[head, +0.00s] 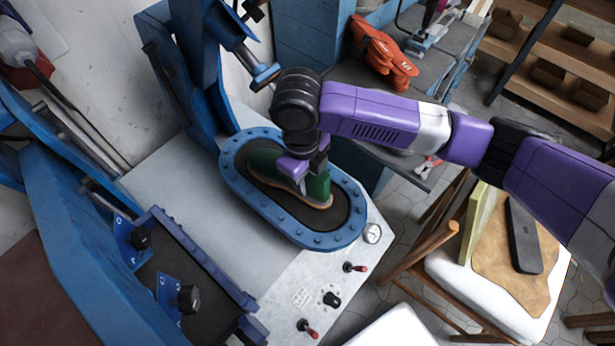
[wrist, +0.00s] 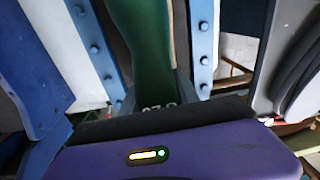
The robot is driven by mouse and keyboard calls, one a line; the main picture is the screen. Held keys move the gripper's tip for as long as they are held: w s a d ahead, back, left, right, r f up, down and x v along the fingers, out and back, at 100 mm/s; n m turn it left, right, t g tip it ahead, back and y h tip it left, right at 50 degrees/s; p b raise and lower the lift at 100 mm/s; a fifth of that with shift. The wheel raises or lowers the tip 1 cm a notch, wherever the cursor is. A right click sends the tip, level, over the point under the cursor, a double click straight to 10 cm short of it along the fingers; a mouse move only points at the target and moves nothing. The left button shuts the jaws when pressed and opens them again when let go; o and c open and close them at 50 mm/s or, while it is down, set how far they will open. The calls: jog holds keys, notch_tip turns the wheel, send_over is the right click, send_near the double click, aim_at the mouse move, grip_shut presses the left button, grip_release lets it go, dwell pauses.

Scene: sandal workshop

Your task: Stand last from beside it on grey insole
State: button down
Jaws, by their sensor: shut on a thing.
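A green shoe last (head: 318,188) is inside the blue oval ring (head: 350,212) of the press, over its dark pad (head: 310,217). A tan edge shows along its underside. I cannot tell whether it touches the pad. My gripper (head: 303,176) is shut on the last from above and hides its middle. In the wrist view the green last (wrist: 140,45) runs up from the jaws. A dark grey, long flat piece (head: 525,236), perhaps the grey insole, lies on tan leather on the chair at right, apart from my gripper.
A blue press arm (head: 215,50) rises behind the ring. The white-seated chair (head: 450,272) stands at right.

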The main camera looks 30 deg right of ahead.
jog(key=shift+f, duration=0.25)
dwell(0.5)
jog(key=c, duration=0.8)
grip_release()
